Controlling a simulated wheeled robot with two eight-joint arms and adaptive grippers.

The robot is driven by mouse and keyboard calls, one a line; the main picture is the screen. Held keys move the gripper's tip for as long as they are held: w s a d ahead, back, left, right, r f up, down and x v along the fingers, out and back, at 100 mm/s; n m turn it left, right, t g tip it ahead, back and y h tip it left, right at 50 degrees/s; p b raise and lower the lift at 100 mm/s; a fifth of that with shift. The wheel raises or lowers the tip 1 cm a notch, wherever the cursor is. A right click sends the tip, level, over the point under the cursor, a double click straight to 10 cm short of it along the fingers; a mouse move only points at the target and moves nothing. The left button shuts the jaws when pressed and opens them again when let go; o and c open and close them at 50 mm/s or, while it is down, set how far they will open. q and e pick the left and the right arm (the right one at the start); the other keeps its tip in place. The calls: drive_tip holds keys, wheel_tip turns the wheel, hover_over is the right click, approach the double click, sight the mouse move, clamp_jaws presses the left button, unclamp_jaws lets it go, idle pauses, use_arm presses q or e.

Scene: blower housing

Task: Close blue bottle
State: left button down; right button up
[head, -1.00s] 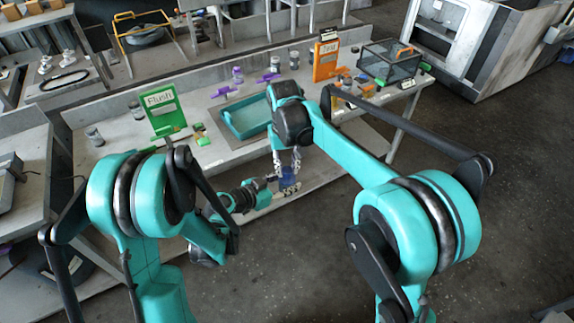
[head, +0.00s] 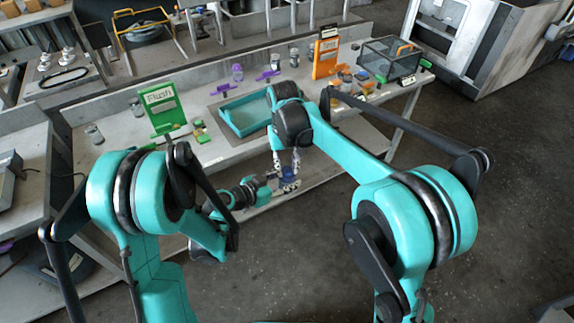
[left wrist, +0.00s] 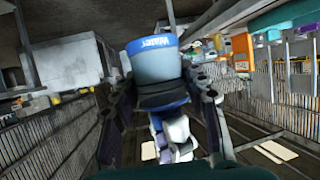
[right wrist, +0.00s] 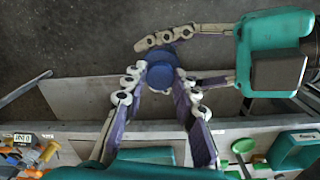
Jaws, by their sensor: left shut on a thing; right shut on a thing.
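The blue bottle (left wrist: 153,62), with an upside-down "Water" label in the left wrist view, is held between the fingers of my left gripper (left wrist: 163,100). In the head view it is a small blue shape (head: 289,173) in front of the table. My left gripper (head: 286,184) reaches it from the left side. My right gripper (right wrist: 161,85) comes from above, shut on the round blue lid (right wrist: 162,74). The lid is at the bottle's mouth end; I cannot tell whether it is fully seated.
The grey table (head: 215,155) stands behind the grippers. It carries a teal tray (head: 243,114), a green "Flush" sign (head: 158,108), an orange sign (head: 326,58), a clear box (head: 389,62) and small jars. The bottle is over free space at the table's front.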

drive_tip(key=m, duration=0.2)
drive_tip(key=shift+m, duration=0.4)
drive_tip(key=m, duration=1.2)
drive_tip(key=shift+w+a, duration=0.1)
drive_tip(key=m, duration=1)
drive_tip(key=shift+y, duration=0.3)
drive_tip(key=m, duration=0.7)
drive_tip(key=shift+w, duration=0.1)
drive_tip(key=o, duration=0.7)
